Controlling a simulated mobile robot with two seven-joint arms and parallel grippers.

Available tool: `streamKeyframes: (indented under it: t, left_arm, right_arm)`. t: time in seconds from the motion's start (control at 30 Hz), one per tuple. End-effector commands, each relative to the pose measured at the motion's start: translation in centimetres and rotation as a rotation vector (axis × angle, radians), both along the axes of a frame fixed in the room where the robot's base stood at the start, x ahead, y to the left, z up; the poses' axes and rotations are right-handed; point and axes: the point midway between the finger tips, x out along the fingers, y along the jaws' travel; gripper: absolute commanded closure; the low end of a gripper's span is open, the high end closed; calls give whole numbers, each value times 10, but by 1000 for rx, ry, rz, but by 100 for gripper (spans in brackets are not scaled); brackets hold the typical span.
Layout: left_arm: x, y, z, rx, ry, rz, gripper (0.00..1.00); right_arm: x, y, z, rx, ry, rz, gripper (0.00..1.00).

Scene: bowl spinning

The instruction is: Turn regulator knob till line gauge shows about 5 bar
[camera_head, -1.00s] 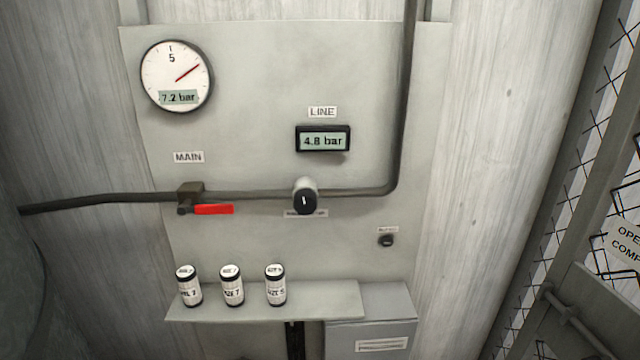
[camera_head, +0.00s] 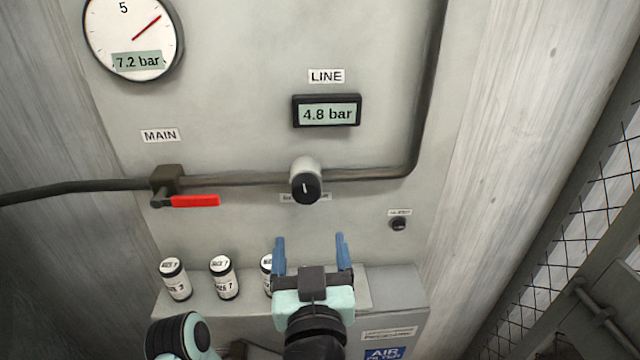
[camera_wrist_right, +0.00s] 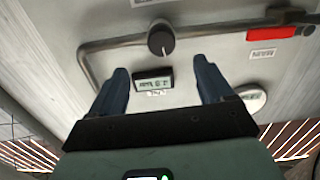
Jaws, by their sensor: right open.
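The regulator knob (camera_head: 305,186) is a black dial with a white mark and a pale collar, on the pipe below the line gauge. The mark points nearly straight up. The line gauge (camera_head: 327,113) reads 4.8 bar. My right gripper (camera_head: 311,243) is open and empty, with blue fingers pointing up, below the knob and apart from it. In the right wrist view the knob (camera_wrist_right: 161,40) shows beyond and between the open fingers (camera_wrist_right: 163,80), and the line gauge (camera_wrist_right: 152,83) appears upside down. My left gripper is not in view.
A round main gauge (camera_head: 133,40) reads 7.2 bar. A red-handled main valve (camera_head: 194,201) sits left on the pipe. Several canisters (camera_head: 223,277) stand on the shelf (camera_head: 240,310), one partly hidden by my gripper. A small black fitting (camera_head: 398,223) is at right.

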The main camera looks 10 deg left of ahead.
Motion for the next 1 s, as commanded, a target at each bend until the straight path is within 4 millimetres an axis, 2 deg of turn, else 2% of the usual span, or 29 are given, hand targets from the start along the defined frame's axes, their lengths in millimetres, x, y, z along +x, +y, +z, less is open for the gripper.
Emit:
streamKeyframes:
  t: [0.1,0.23,0.7,0.83,1.0]
  left_arm:
    - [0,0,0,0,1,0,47]
    - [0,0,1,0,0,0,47]
    - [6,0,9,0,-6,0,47]
    - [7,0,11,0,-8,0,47]
    - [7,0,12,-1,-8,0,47]
  right_arm:
    - [-4,1,9,10,-6,4,20]
    - [8,4,9,10,-6,1,20]
    - [98,30,9,7,-8,1,20]
    - [113,34,9,7,-7,2,20]
    - [122,37,9,9,-7,5,20]
